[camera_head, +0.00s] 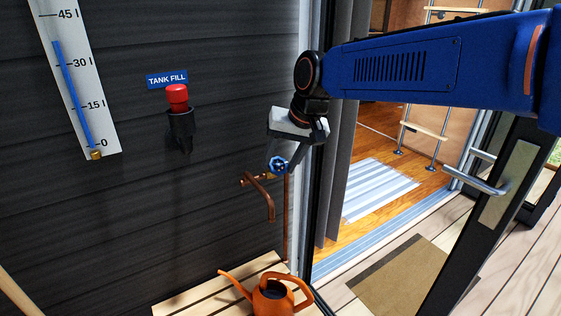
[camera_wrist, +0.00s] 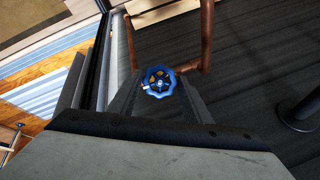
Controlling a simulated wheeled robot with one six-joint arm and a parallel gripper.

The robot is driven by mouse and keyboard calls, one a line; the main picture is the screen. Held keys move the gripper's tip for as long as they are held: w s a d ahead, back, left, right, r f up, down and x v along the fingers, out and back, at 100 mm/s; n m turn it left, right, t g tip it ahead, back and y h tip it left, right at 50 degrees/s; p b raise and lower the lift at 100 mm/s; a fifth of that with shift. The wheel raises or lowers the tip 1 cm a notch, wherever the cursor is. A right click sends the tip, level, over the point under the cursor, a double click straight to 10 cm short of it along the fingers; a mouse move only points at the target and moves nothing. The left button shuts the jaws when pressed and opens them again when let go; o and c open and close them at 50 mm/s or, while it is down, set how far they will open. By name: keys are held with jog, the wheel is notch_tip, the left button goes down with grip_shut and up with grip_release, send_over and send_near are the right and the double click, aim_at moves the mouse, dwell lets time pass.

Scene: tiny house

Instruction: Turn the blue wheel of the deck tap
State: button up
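The blue wheel (camera_head: 278,165) sits on the copper deck tap (camera_head: 262,195) on the dark wall. In the wrist view the wheel (camera_wrist: 160,81) is face-on, between my two dark fingers, with a small white mark on its left rim. My gripper (camera_head: 285,158) reaches down to the wheel in the head view. In the wrist view my gripper (camera_wrist: 159,84) has its fingers apart, one on each side of the wheel and close to its rim. I cannot tell whether they touch or press it.
An orange watering can (camera_head: 272,296) stands on a slatted wooden bench (camera_head: 185,303) below the tap. A red-topped fitting (camera_head: 177,97) under the TANK FILL sign (camera_head: 167,79) and a level gauge (camera_head: 75,80) are on the wall. A doorway with a glazed door (camera_head: 505,185) is at right.

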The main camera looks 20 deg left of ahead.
jog(key=o, duration=0.3)
jog(key=shift+r, duration=0.1)
jog(key=v, duration=1.7)
jog(key=shift+r, duration=0.1)
dwell(1.1)
jog(key=w+a+f+n, duration=0.1)
jog(key=a+f+n, duration=0.1)
jog(key=f, duration=0.3)
jog(key=w+a+f+n+h, duration=0.1)
jog(key=a+f+n, duration=0.1)
jog(key=f, duration=0.3)
jog(key=w+a+f+n+t, duration=0.1)
jog(key=a+f+n, duration=0.1)
jog(key=f, duration=0.4)
jog(key=shift+a+n, duration=0.4)
jog(key=shift+c, duration=0.6)
